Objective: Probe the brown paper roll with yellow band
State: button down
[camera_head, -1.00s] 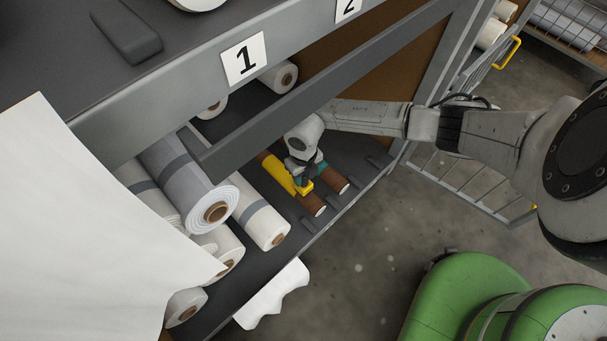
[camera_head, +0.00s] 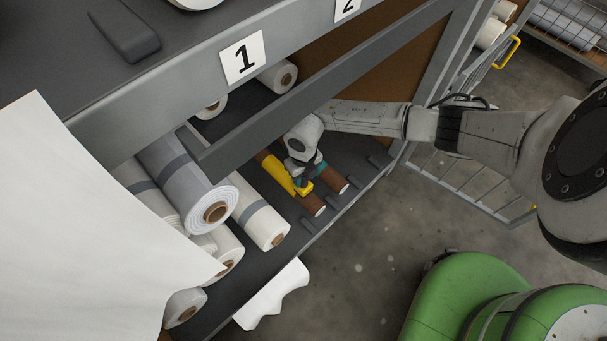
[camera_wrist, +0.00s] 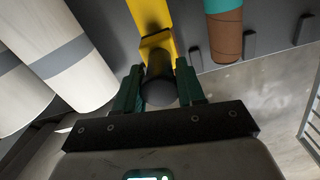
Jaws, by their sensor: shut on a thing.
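The brown paper roll with yellow band (camera_head: 313,206) lies on the dark lower shelf, its brown near end toward the shelf edge. Its wide yellow band (camera_head: 277,173) shows behind my gripper (camera_head: 303,178). In the wrist view my gripper (camera_wrist: 157,88) has its green fingers shut on a dark cylindrical probe tool (camera_wrist: 158,84) with a yellow collar (camera_wrist: 157,41). The tool is over the roll, and the yellow band shows beyond it at the top. The tool hides the roll's near end there. I cannot tell whether the tool touches the roll.
A brown roll with a teal band (camera_head: 338,182) lies close on the right, also in the wrist view (camera_wrist: 226,38). White rolls with grey bands (camera_head: 260,217) lie to the left. Small grey stops (camera_head: 308,226) line the shelf edge. A grey rail (camera_head: 320,90) crosses above.

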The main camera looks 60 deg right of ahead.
jog(key=shift+f, duration=0.35)
dwell(0.3)
jog(key=shift+f+p, duration=0.15)
jog(key=shift+p, duration=0.15)
dwell(1.9)
notch_tip(320, 180, up, 7)
jog(key=p, duration=0.9)
dwell(1.6)
